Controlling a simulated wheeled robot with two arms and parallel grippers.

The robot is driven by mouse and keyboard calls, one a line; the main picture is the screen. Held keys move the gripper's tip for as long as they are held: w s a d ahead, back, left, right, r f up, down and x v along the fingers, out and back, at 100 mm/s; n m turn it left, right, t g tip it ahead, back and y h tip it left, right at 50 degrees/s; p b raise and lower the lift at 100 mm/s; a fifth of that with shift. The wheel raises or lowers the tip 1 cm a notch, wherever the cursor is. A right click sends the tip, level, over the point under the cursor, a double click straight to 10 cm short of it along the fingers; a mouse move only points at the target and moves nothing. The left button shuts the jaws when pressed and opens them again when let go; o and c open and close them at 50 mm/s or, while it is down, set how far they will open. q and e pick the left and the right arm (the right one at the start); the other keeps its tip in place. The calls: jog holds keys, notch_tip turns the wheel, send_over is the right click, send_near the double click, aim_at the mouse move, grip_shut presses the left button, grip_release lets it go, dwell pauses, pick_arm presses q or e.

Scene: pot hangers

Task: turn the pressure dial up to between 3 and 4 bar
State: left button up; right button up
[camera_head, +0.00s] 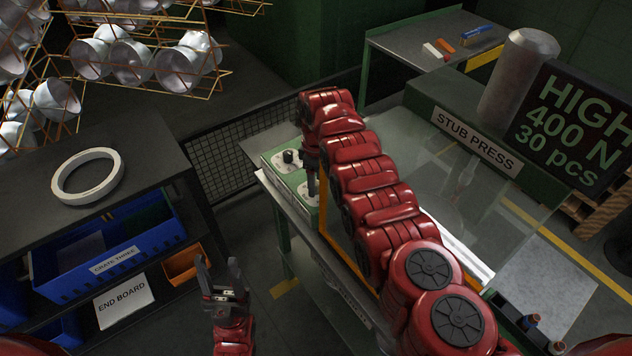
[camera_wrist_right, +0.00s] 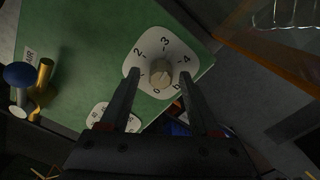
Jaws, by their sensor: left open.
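The pressure dial (camera_wrist_right: 160,72) shows in the right wrist view as a pale round knob on a white plate with numbers around it. The plate (camera_wrist_right: 143,49) is on a green panel. I cannot clearly read where the knob points. My right gripper (camera_wrist_right: 160,78) is open, its two fingertips on either side of the knob with gaps. In the head view, my right gripper (camera_head: 312,178) is over the green panel (camera_head: 277,156), its arm hiding part of it. My left gripper (camera_head: 222,274) is open and empty at the lower left, away from the panel.
A second numbered plate (camera_wrist_right: 112,115) lies close by, partly behind a finger. A blue knob (camera_wrist_right: 19,74) and brass fitting (camera_wrist_right: 43,73) stand at the panel's left. The clear guard (camera_head: 440,150) of the stub press is beside my right arm. A shelf with a blue crate (camera_head: 110,245) stands left.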

aim_at(317, 182)
dwell(0.4)
jog(key=shift+d+r+p, duration=0.1)
jog(key=shift+r+p, duration=0.45)
jog(key=shift+r, duration=0.05)
jog(key=shift+r+p, duration=1.05)
jog(key=shift+r, duration=0.85)
